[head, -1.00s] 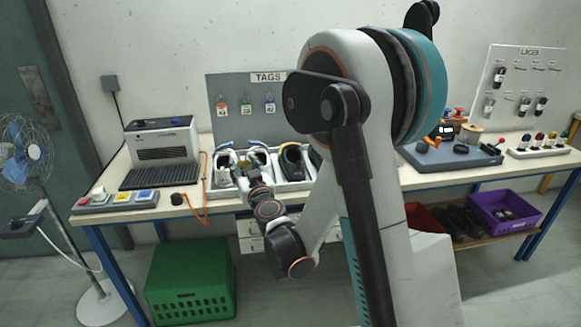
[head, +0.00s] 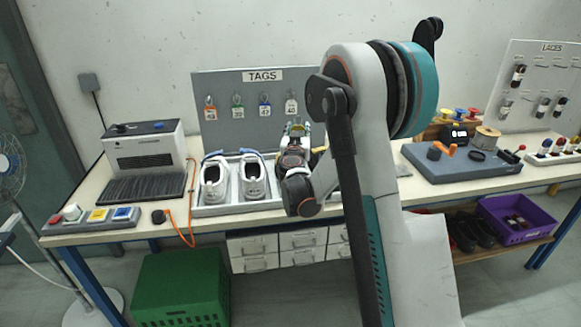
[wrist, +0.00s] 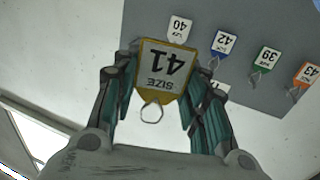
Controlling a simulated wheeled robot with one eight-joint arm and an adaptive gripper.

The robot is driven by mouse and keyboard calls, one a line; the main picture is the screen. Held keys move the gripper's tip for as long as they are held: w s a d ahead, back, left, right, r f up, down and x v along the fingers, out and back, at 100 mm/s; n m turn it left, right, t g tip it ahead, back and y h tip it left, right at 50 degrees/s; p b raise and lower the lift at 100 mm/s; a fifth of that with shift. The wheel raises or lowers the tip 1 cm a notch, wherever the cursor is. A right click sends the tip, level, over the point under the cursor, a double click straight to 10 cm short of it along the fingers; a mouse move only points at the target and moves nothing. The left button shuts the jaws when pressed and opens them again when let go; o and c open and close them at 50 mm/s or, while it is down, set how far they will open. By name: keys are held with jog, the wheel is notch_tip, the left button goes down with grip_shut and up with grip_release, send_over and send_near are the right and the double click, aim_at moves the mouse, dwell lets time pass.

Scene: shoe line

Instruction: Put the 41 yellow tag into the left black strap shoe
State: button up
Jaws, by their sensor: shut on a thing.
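The yellow 41 tag (wrist: 165,72) fills the middle of the wrist view, its ring hanging toward the palm. My gripper (wrist: 163,58) is shut on it, one finger on each side. In the head view my gripper (head: 297,128) is in front of the lower right of the tag board, above the shoe tray (head: 232,207). The black strap shoes cannot be made out now; my arm covers the tray's right part. Two white shoes stand in its left part, one at the left (head: 214,182) and one beside it (head: 253,178).
The tag board (head: 220,135) carries orange (head: 210,112), green (head: 237,111), blue (head: 264,109) and white (head: 290,106) tags. A grey heater-like machine (head: 145,155) and a button panel (head: 92,219) stand left of the tray.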

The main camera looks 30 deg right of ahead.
jog(key=shift+f+b, duration=1.6)
jog(key=shift+f, duration=1.35)
jog(key=o, duration=0.8)
jog(key=shift+o, duration=0.2)
jog(key=v, duration=1.2)
